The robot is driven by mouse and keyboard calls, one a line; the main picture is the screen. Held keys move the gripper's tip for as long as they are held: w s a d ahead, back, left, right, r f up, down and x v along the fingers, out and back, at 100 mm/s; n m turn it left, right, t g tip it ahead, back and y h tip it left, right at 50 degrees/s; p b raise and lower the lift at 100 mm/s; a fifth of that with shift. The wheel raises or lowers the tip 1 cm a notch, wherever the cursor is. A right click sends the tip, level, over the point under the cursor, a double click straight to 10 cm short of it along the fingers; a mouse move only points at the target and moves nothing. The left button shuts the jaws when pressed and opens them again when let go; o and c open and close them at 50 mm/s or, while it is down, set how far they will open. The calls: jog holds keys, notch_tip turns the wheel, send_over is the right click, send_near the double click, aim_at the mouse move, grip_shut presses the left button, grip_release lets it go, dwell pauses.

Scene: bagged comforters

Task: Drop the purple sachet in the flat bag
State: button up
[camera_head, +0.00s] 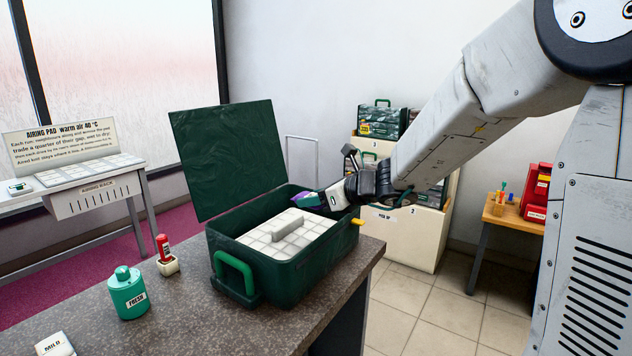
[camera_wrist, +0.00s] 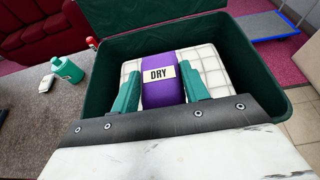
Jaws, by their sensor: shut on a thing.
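The purple sachet (camera_head: 307,199) has a white label reading DRY in the wrist view (camera_wrist: 163,92). My gripper (camera_head: 318,198) is shut on it, with a green finger on either side in the wrist view (camera_wrist: 160,92). It holds the sachet above the right rear part of an open dark green bag (camera_head: 270,289). The bag stands on the counter with its lid (camera_head: 222,158) raised. Inside lies a white quilted comforter (camera_head: 310,232) with a grey bar (camera_head: 287,228) on top. I cannot tell the exact height of the sachet above the comforter.
A green FRESH jar (camera_head: 127,293), a red-capped tube in a small holder (camera_head: 167,258) and a MILD block (camera_head: 54,344) stand on the grey counter (camera_head: 190,318) left of the bag. Closed bags (camera_head: 382,119) sit on shelves behind. A red case (camera_head: 537,190) is on the right table.

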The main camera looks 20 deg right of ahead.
jog(key=shift+f, duration=0.4)
jog(key=shift+w, duration=0.1)
jog(key=shift+w+a, duration=0.35)
jog(key=shift+w, duration=0.1)
jog(key=shift+f, duration=0.1)
dwell(0.4)
